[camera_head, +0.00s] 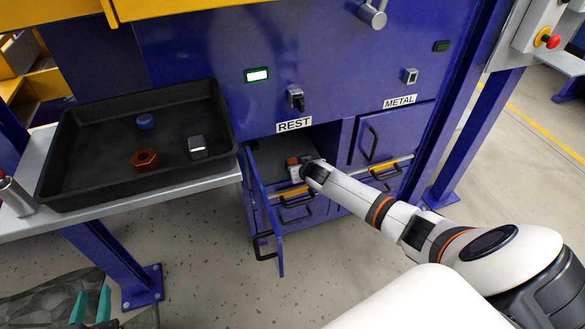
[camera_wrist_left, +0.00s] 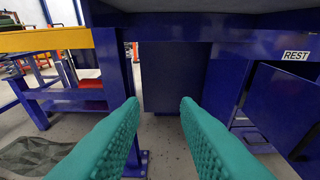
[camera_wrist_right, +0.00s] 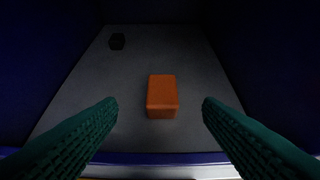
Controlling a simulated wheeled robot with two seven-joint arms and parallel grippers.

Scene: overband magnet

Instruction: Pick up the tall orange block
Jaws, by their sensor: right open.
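The orange block (camera_wrist_right: 162,96) rests on the grey floor of a dark compartment in the right wrist view. My right gripper (camera_wrist_right: 160,108) is open and empty, with one finger on each side of the view. The block lies ahead, centred between the fingers, with a gap on both sides. In the head view my right arm reaches into the open REST compartment (camera_head: 322,139), and its gripper is largely hidden there. My left gripper (camera_head: 91,306) is low at the lower left, beneath the tray table. Its fingers are apart and empty in the left wrist view (camera_wrist_left: 160,104).
The open REST door (camera_head: 266,210) stands left of my right arm. The METAL door (camera_head: 375,138) is shut. A black tray (camera_head: 75,180) holds a blue piece, a brown nut and a grey block.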

